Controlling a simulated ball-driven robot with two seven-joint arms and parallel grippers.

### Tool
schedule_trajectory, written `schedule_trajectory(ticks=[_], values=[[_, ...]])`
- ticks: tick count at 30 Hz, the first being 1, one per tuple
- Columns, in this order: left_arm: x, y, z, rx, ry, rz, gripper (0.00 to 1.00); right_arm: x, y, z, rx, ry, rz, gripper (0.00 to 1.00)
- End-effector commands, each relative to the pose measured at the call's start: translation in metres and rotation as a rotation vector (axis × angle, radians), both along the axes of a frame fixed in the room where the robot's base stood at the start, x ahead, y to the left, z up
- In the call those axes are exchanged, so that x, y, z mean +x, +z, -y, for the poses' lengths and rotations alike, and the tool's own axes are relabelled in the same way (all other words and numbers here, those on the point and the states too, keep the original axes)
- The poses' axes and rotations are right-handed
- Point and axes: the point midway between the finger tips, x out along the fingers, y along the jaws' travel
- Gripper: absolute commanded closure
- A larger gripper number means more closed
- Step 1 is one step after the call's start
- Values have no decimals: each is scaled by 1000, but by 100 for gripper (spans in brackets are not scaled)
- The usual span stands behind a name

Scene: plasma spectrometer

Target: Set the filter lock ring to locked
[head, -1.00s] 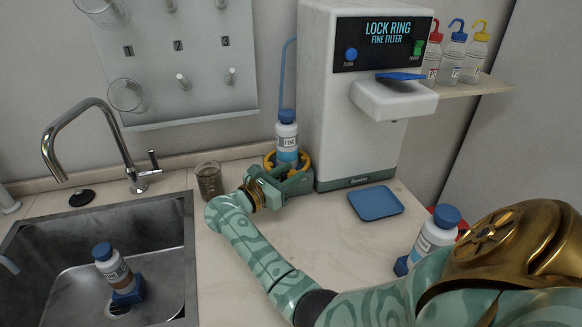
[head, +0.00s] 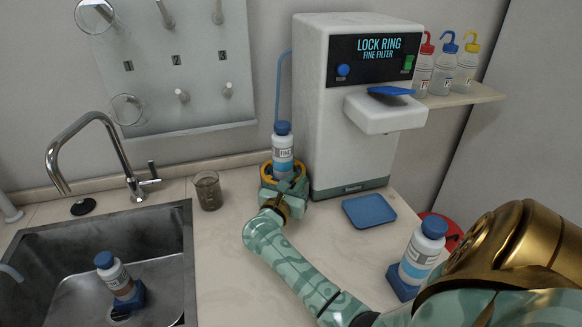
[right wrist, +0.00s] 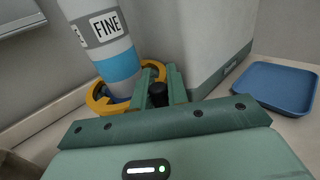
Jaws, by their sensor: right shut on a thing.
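The yellow lock ring (head: 265,180) sits around the base of the white and blue FINE filter bottle (head: 283,155), which stands upright left of the machine. In the right wrist view, the ring (right wrist: 98,100) shows below the bottle (right wrist: 112,60). My right gripper (head: 290,187) is at the ring's front right side. In the right wrist view, its green fingers (right wrist: 158,90) are shut on a black knob (right wrist: 158,96) beside the ring. The fingers hide part of the knob and ring. My left gripper is not in view.
The white LOCK RING machine (head: 330,110) stands right of the ring. A blue tray (head: 369,211) lies on the counter, with another bottle (head: 421,250) further right. A beaker (head: 208,190) stands left of the ring. The sink (head: 60,250) holds a bottle (head: 113,273) in a blue base.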

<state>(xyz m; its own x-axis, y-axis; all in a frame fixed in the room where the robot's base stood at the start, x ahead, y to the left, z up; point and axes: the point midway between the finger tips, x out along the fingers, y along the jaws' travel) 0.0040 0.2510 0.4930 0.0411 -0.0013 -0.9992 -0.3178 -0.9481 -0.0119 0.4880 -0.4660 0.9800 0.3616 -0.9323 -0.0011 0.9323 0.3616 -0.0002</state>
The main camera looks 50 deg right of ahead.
Motion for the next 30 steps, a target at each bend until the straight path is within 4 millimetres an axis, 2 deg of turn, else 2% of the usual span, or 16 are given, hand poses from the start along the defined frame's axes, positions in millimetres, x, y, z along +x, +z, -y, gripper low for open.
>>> schedule_trajectory(ticks=[6, 16, 29, 30], values=[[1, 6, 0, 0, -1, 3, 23, -3, 1, 10, -3, 126, 0, 100], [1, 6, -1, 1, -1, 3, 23, -4, 1, 18, -4, 118, 2, 100], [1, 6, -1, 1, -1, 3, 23, -3, 2, 19, -4, 118, 3, 100], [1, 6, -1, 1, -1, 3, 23, -3, 2, 19, -4, 118, 3, 76]])
